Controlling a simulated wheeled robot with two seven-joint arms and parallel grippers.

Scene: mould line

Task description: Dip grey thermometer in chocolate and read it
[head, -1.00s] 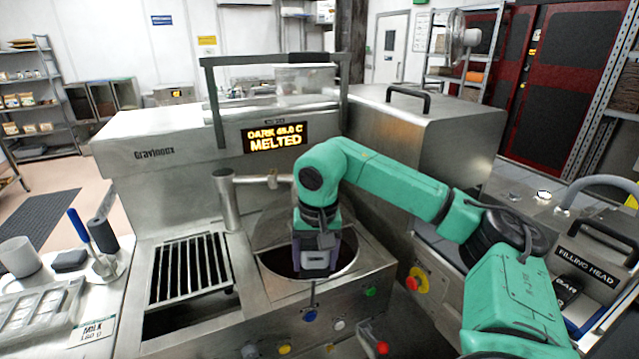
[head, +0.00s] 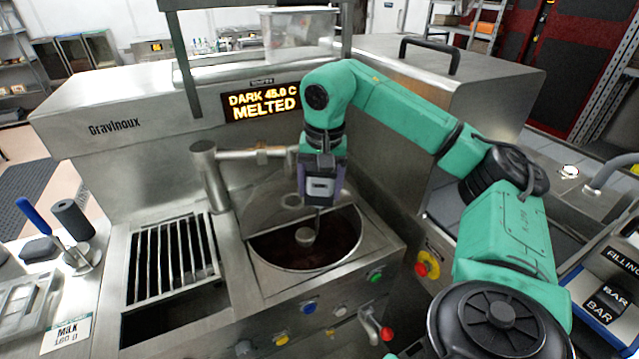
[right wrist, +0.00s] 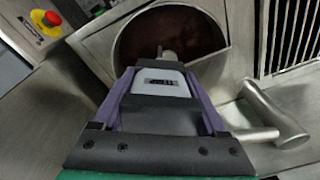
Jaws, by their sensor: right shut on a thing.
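My right gripper (head: 319,204) points down over the round chocolate bowl (head: 262,262) of the steel machine. It is shut on a thin grey thing, which looks like the thermometer (head: 306,236); a small round grey part of it shows below the fingers. Most of it is hidden by the gripper, and I cannot tell whether its tip touches the chocolate. Dark chocolate (head: 335,240) lies in the bowl. In the right wrist view, a pale piece of the thermometer (right wrist: 169,56) shows beyond the gripper, in front of the chocolate. My left gripper is not in view.
The machine's display (head: 262,102) reads DARK 45.0 C, MELTED. A steel spout pipe (head: 211,175) stands left of the bowl. A slatted grate (head: 172,260) lies at the left. Coloured knobs and a red stop button (head: 421,269) line the front. A blue-handled tool (head: 36,216) stands far left.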

